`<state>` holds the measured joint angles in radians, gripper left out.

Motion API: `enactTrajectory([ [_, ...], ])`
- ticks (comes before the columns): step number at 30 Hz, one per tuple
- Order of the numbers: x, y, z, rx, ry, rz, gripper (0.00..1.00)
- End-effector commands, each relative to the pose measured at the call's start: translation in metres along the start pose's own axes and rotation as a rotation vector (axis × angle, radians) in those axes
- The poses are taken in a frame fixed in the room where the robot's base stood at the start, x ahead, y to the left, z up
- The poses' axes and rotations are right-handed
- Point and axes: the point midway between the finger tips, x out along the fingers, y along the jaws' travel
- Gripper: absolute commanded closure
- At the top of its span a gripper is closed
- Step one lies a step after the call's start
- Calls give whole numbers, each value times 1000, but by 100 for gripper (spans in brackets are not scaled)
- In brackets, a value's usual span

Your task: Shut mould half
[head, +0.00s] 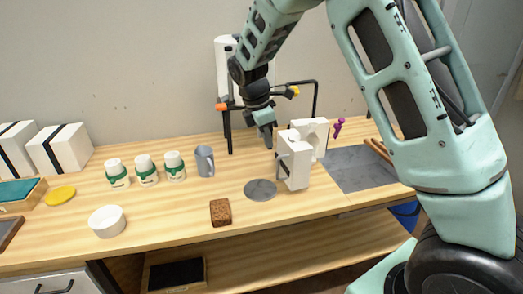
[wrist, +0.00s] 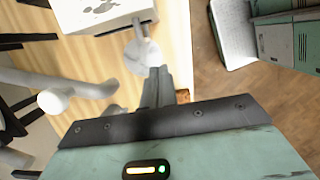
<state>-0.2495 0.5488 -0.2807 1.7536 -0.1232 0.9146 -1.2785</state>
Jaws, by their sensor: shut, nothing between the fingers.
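The white plaster mould (head: 294,163) stands on the wooden table right of centre, as two blocky parts. The nearer part has a dark handle on its left face. The farther part (head: 314,134) stands behind it to the right, and the two look set at an angle, apart on one side. In the wrist view a white mould part (wrist: 88,14) with dark hollows and a handle shows at the upper left. My gripper (head: 268,140) points down just left of the mould, apart from it. Its fingers (wrist: 156,74) are shut and empty.
A grey disc (head: 260,190) and a brown block (head: 220,212) lie in front. A grey mug (head: 204,161) and several green-labelled jars (head: 146,169) stand left. A black-legged stand (head: 229,135) is behind my gripper. A grey mat (head: 358,169) lies right of the mould.

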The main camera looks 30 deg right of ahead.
Motion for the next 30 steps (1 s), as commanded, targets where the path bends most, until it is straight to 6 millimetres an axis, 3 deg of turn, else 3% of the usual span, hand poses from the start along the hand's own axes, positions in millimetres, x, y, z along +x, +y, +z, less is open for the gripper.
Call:
enactTrajectory([
  [15,95,-2,-1,1,0,-5,100],
  [21,100,-2,27,4,4,-1,100],
  [30,104,-1,37,2,4,1,100],
])
